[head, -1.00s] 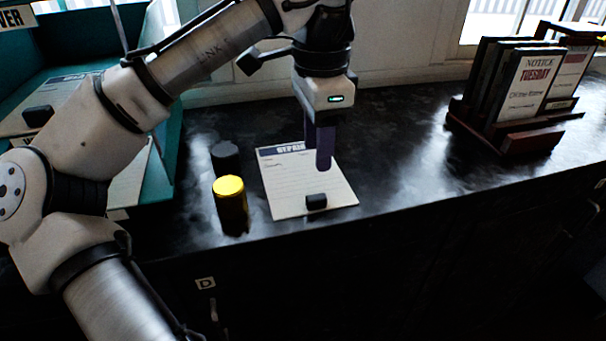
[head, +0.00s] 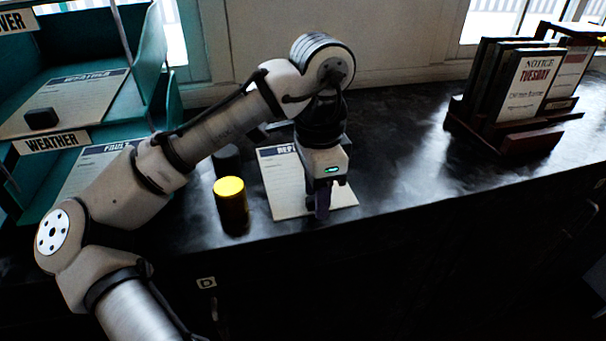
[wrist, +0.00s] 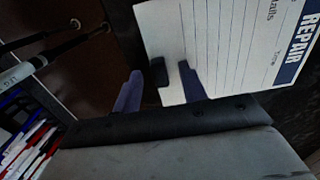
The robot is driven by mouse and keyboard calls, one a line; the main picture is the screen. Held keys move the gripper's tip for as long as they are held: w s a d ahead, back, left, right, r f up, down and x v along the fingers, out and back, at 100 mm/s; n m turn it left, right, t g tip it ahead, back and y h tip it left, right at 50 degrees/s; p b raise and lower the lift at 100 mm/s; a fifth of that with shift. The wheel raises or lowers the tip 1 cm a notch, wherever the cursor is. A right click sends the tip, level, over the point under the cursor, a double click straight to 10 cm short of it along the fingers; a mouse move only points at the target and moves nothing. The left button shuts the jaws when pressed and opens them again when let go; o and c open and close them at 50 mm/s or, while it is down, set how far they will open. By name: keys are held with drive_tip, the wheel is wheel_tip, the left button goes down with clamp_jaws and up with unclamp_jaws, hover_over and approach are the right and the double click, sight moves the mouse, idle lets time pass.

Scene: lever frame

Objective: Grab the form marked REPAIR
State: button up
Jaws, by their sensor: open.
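The form marked REPAIR (head: 283,185) lies flat on the dark counter; its blue header is at the far end. It also shows in the wrist view (wrist: 225,45), header at right. A small black block (wrist: 158,71) sits on the form near its front edge. My gripper (head: 320,212) is low over the front part of the form, pointing down, and hides the block in the head view. In the wrist view my gripper's two purple fingers (wrist: 161,86) are spread apart, with the block between their lines. I cannot tell whether they touch it.
A yellow-topped cylinder (head: 231,203) and a black one (head: 226,158) stand left of the form. Teal trays (head: 150,50) at left hold other forms (head: 75,100), one with a black block (head: 41,118). A notice rack (head: 505,140) stands at right. Counter between is clear.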

clamp_jaws()
drive_tip(key=shift+r, duration=0.15)
